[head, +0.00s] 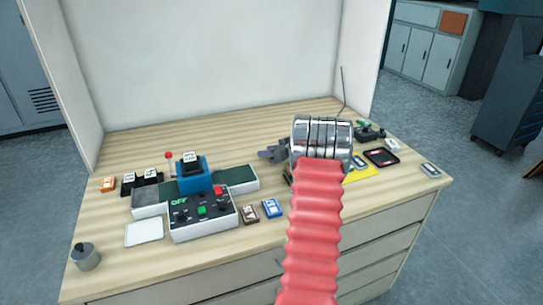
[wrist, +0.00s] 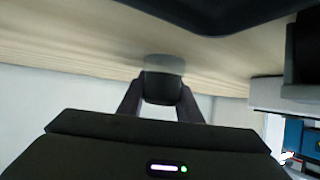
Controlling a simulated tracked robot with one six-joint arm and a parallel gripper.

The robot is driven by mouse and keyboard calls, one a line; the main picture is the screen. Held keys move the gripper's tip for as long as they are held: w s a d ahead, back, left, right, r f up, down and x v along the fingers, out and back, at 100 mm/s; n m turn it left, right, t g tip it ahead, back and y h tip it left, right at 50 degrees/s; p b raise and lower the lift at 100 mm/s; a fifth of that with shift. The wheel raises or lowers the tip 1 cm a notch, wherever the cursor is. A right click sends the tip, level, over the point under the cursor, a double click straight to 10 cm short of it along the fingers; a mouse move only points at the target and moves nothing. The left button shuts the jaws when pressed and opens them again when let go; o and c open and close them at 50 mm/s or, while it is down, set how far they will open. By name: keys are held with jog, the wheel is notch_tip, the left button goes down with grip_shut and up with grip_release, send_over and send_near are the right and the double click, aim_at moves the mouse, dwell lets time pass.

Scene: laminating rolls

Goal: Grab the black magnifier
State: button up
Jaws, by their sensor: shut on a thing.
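In the wrist view, the black magnifier (wrist: 163,87) is a short dark piece with a pale grey-green round part at its far end. It sits between the two fingers of my gripper (wrist: 162,100), which are shut on it. In the head view my gripper (head: 271,153) is at the right-centre of the table, pointing left. The magnifier cannot be made out clearly there. The wrist view does not clearly show whether the magnifier touches the wooden tabletop.
A blue machine (head: 193,179) and a control box (head: 203,214) stand left of my gripper. Small brown (head: 250,214) and blue (head: 271,208) boxes lie in front. A black tray (head: 381,158) and yellow sheet (head: 362,173) lie to the right. A white panel (head: 220,60) closes the back.

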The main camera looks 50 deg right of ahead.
jog(key=shift+r, duration=0.1)
notch_tip(320, 180, up, 10)
dwell(0.4)
jog(key=shift+s, duration=0.15)
dwell(0.6)
